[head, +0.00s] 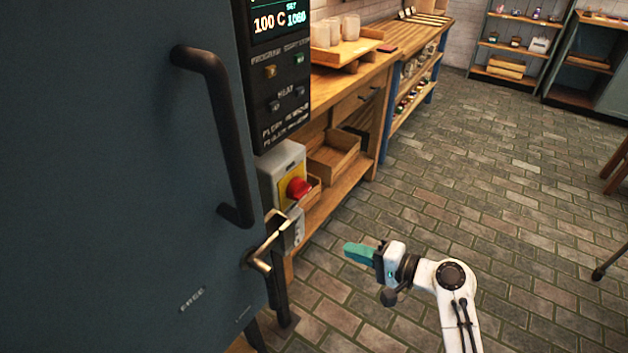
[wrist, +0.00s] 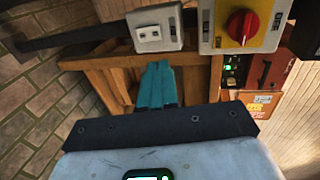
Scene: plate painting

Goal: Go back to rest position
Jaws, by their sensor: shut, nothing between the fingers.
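My gripper (head: 348,252) is at the end of my white arm, low in the middle of the head view. Its teal fingers are shut with nothing between them, and they point left toward the kiln side. In the wrist view the fingertips (wrist: 158,70) lie together, just below a small white switch box (wrist: 155,28) in the picture. The gripper appears apart from the kiln and its lever (head: 268,245).
A large dark kiln door (head: 130,150) with a black handle (head: 215,120) fills the left. A red knob (head: 298,187) sits on a yellow plate beside it. Wooden workbenches (head: 350,75) line the wall.

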